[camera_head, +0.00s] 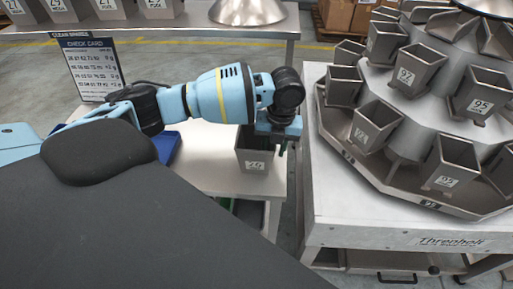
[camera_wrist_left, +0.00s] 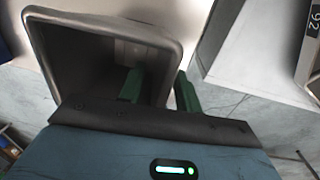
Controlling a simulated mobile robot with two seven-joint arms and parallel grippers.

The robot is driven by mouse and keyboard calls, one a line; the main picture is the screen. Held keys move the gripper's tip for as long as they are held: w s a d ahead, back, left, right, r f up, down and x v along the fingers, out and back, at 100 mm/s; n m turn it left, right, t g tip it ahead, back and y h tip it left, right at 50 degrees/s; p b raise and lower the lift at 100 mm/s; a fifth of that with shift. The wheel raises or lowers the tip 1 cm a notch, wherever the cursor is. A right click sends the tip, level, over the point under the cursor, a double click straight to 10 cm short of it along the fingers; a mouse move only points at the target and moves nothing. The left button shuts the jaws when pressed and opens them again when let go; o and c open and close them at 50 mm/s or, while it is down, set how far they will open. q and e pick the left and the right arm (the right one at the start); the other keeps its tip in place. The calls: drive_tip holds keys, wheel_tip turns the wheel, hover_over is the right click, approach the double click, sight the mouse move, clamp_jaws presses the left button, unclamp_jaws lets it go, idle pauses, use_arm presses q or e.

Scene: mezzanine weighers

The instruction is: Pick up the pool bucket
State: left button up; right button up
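A grey metal bucket (camera_head: 254,160) with a white number label stands upright on the white table in the head view; the number is hard to read. My left gripper (camera_head: 283,146) is over the right side of its rim, pointing down. The left wrist view shows the bucket (camera_wrist_left: 85,50) from above, and its visible inside looks empty. The green fingers of the left gripper (camera_wrist_left: 160,92) are spread apart, one inside the bucket and one outside, with the right wall between them. A gap shows between the fingers and the wall. My right gripper is out of view.
A check card sign (camera_head: 92,68) and a blue tray (camera_head: 167,150) are on the white table (camera_head: 215,165). To the right, close by, stands a large weigher (camera_head: 405,135) with several numbered metal buckets. A rear bench holds more buckets.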

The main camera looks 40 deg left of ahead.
use_arm(q)
drive_tip(key=shift+f, duration=0.25)
idle(0.7)
clamp_jaws()
